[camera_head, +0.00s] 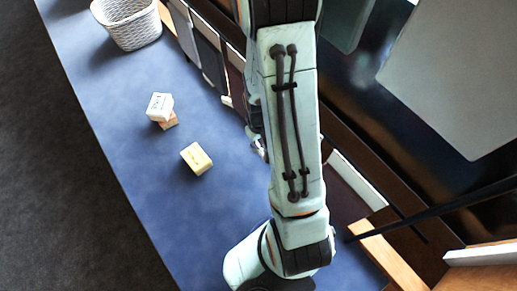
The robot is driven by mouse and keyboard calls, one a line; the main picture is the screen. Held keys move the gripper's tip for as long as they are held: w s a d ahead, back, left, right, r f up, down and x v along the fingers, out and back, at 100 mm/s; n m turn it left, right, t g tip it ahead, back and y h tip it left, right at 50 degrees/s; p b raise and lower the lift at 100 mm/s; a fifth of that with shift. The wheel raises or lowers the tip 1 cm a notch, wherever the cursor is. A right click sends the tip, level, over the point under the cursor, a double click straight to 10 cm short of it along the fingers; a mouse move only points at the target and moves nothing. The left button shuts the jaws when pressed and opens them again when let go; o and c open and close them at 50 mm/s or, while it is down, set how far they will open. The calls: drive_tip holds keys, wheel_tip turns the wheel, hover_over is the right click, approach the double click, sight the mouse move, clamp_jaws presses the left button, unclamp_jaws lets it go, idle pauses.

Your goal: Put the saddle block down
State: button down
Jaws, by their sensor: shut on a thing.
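My gripper (259,146) shows only as a small metallic part at the left edge of my arm, above the blue surface. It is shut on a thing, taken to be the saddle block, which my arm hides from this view. A white block with dark lettering (160,104) rests on a smaller orange-pink block (169,123) to the left of my gripper. A cream-yellow block (196,158) lies by itself on the blue surface, nearer to my gripper. I cannot read the lettering on either block.
The long blue surface (115,110) is clear around the blocks. A white woven basket (128,25) stands at its far end. Dark and grey panels (207,55) line its right side. A wooden strip and a thin black rod (430,211) are at lower right.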

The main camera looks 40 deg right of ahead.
wheel_tip(320, 180, up, 5)
drive_tip(key=shift+r, duration=0.1)
wheel_tip(320, 180, up, 4)
drive_tip(key=s+a+f+n, duration=0.1)
drive_tip(key=s+a, duration=0.1)
drive_tip(key=w+d+f, duration=0.2)
drive_tip(key=w, duration=0.1)
drive_tip(key=w+d+f, duration=0.1)
drive_tip(key=w+f, duration=0.2)
drive_tip(key=w, duration=0.1)
drive_tip(key=w+d+f, duration=0.2)
drive_tip(key=w+f, duration=0.1)
drive_tip(key=w, duration=0.1)
drive_tip(key=shift+w+d+f, duration=0.25)
drive_tip(key=shift+d, duration=0.1)
drive_tip(key=shift+w+d+f, duration=0.1)
drive_tip(key=shift+w+f, duration=0.05)
drive_tip(key=shift+f, duration=0.8)
drive_tip(key=shift+w+f, duration=0.1)
drive_tip(key=shift+f, duration=0.85)
drive_tip(key=shift+f, duration=0.1)
drive_tip(key=c, duration=1.1)
unclamp_jaws()
drive_tip(key=shift+c, duration=0.2)
